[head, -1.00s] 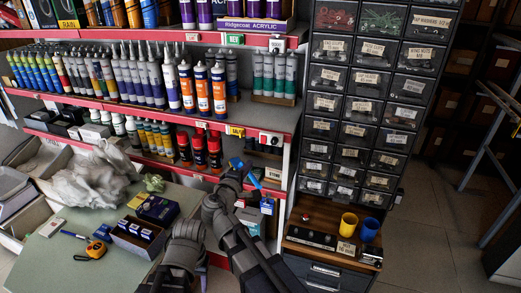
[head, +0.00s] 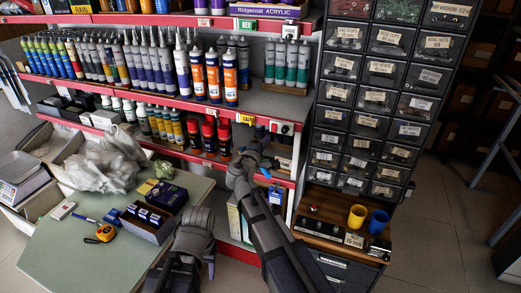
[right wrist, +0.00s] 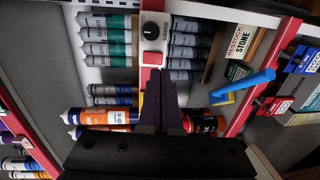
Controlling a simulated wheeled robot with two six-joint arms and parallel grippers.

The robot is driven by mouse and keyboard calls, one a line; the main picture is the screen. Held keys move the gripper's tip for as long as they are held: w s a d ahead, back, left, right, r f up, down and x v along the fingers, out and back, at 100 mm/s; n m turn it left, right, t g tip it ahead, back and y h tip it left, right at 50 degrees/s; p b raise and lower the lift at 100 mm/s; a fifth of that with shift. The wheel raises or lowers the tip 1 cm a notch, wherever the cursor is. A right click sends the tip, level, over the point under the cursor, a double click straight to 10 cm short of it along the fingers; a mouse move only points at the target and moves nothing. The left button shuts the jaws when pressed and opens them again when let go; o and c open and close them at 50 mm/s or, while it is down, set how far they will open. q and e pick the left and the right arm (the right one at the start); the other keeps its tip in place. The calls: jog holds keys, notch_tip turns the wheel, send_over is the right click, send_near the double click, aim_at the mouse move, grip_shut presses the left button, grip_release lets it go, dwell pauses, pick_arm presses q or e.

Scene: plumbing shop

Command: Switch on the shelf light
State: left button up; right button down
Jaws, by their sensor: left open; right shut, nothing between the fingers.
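The switch plate on the red shelf edge (head: 280,127) is small and pale in the head view. In the right wrist view the plate carries a black knob (right wrist: 152,30) and a red square button (right wrist: 152,58). My right gripper (head: 259,132) is shut and empty, just left of the plate in the head view. In the right wrist view its fingertips (right wrist: 157,74) lie just below the red button; I cannot tell whether they touch it. My left gripper (head: 209,262) is open, over the right edge of the green bench.
Tubes and cartridges (head: 214,75) fill the shelves close to my right gripper. A blue hooked item (right wrist: 245,88) projects from the shelf edge.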

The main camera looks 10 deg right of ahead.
pick_arm(q)
jog(key=shift+f, duration=0.35)
pick_arm(e)
jog(key=shift+x, duration=2.8)
jog(key=shift+w+d+b, duration=0.1)
jog(key=shift+b, duration=0.25)
send_near(274, 131)
jog(key=f, duration=0.2)
pick_arm(q)
jog(key=shift+s+a+f+b, duration=0.15)
jog(key=shift+a+f+b, duration=0.3)
jog(key=shift+a, duration=0.1)
jog(key=shift+s+a+f+b, duration=0.15)
jog(key=shift+a+f+b, duration=0.25)
jog(key=shift+a+f, duration=0.1)
pick_arm(e)
jog(key=f+v, duration=0.1)
jog(key=v, duration=0.6)
jog(key=shift+f, duration=0.35)
